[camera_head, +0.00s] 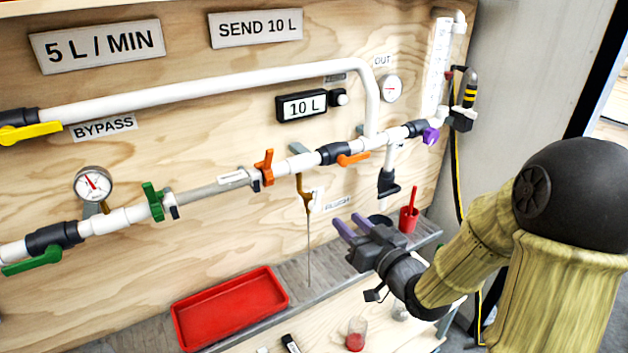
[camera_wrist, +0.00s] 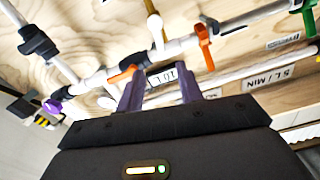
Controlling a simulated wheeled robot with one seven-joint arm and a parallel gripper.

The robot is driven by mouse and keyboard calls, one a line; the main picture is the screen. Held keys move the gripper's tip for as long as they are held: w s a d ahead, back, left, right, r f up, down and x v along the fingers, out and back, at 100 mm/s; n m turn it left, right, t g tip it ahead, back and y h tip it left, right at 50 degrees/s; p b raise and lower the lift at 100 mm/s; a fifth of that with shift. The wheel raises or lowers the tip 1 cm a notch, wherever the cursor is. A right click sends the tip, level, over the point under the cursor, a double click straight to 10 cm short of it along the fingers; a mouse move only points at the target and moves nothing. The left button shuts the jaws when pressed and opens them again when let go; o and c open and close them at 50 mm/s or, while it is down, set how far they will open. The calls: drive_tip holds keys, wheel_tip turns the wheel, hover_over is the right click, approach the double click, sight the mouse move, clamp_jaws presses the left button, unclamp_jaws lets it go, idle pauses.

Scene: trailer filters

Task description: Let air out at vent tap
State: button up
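No label reading "vent" is legible, so I cannot tell which tap is the vent tap. On the white pipe line are a green tap (camera_head: 153,201), an upright orange tap (camera_head: 265,167), an orange lever (camera_head: 353,159) and a purple tap (camera_head: 430,135). A brass fitting (camera_head: 304,190) with a thin tube hangs below the line. My gripper (camera_head: 346,227) is open and empty, below the pipe, its purple fingers apart. The wrist view shows the fingers (camera_wrist: 160,92) below the orange lever (camera_wrist: 122,74) and upright orange tap (camera_wrist: 205,48), touching nothing clearly.
A red tray (camera_head: 228,303) rests on the grey ledge below. A red cup (camera_head: 409,218) stands at the ledge's right. A small jar with red contents (camera_head: 356,335) stands on the bench. A gauge (camera_head: 93,184) and a "10 L" display (camera_head: 303,107) are on the wooden board.

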sight(320, 195)
drive_tip(key=shift+a+r+p, duration=0.15)
drive_tip(key=shift+r+p, duration=0.05)
drive_tip(key=shift+p, duration=0.15)
drive_tip(key=p+x, duration=0.1)
drive_tip(key=x, duration=0.4)
drive_tip(key=p+x, duration=0.1)
drive_tip(key=x, duration=0.3)
drive_tip(key=p+x, duration=0.2)
drive_tip(key=x, duration=0.3)
drive_tip(key=shift+w+a+f, duration=0.15)
drive_tip(key=shift+w+f, duration=0.1)
drive_tip(key=shift+w, duration=0.05)
clamp_jaws()
